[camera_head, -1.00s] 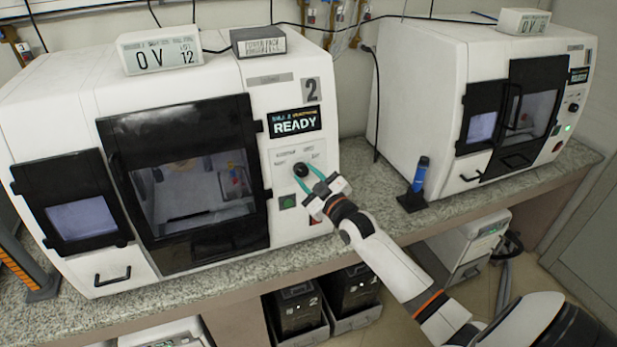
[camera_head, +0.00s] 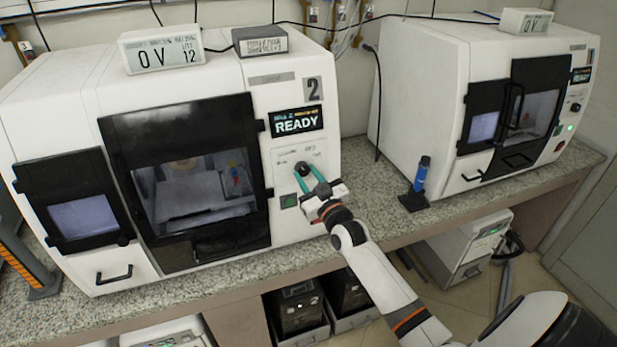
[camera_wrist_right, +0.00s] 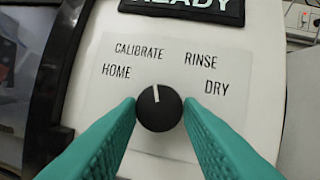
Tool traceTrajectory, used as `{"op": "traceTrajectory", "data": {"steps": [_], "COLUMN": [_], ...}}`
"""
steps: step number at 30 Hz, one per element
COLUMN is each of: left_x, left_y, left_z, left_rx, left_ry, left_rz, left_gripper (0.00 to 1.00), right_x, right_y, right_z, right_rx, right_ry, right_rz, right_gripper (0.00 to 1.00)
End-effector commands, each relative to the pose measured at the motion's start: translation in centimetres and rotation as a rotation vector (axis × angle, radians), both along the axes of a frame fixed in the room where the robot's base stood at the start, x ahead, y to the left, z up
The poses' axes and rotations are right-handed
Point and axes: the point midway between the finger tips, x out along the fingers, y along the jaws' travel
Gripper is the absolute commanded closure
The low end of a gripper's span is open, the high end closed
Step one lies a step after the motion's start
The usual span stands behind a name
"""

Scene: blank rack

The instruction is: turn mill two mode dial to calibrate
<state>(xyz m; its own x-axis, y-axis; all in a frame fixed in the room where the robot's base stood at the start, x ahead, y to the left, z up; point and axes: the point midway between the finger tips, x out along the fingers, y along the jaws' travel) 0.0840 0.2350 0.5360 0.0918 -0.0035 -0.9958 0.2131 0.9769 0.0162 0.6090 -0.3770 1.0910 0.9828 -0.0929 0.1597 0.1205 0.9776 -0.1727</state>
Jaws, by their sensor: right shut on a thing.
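Mill two (camera_head: 290,215) is the large white machine with a "2" and a READY display (camera_head: 297,121). Its black round mode dial (camera_head: 302,168) sits below that display and also shows in the right wrist view (camera_wrist_right: 159,114). The label panel reads HOME, CALIBRATE, RINSE and DRY from left to right. The dial's white mark points up and slightly left, toward the right end of the word CALIBRATE. My right gripper (camera_wrist_right: 159,106) is shut on the dial, with one teal finger on each side. My left gripper is not in view.
A green button (camera_head: 288,201) lies just below the dial. Black door frames (camera_head: 255,190) stand to its left. A blue-topped tool in a black stand (camera_head: 415,197) is on the counter to the right, before a second white mill (camera_head: 420,80).

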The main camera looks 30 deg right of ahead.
Motion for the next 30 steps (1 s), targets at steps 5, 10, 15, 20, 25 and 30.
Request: {"op": "traceTrajectory", "data": {"steps": [5, 10, 15, 20, 25, 30], "left_x": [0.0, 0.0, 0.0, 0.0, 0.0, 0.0], "left_y": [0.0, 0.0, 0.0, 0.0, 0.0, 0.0], "left_z": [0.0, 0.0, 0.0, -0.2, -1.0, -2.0], "left_rx": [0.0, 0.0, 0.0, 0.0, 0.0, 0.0], "left_ry": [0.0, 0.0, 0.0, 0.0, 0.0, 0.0], "left_rz": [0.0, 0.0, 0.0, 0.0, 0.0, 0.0], "left_gripper": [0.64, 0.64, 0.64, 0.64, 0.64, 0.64], "right_x": [0.0, 0.0, 0.0, -0.7, -3.5, -7.3], "right_y": [0.0, 0.0, 0.0, 0.1, 0.4, 0.7], "right_z": [-0.1, 0.0, 0.0, -0.2, -1.0, -1.6], "right_rx": [0.0, -0.001, -0.002, -0.001, -0.002, -0.001], "right_ry": [0.002, 0.001, 0.001, 0.001, 0.004, 0.003], "right_rz": [0.001, 0.001, 0.0, 0.001, 0.001, 0.0], "right_gripper": [0.64, 0.46, 0.46, 0.46, 0.46, 0.46]}}
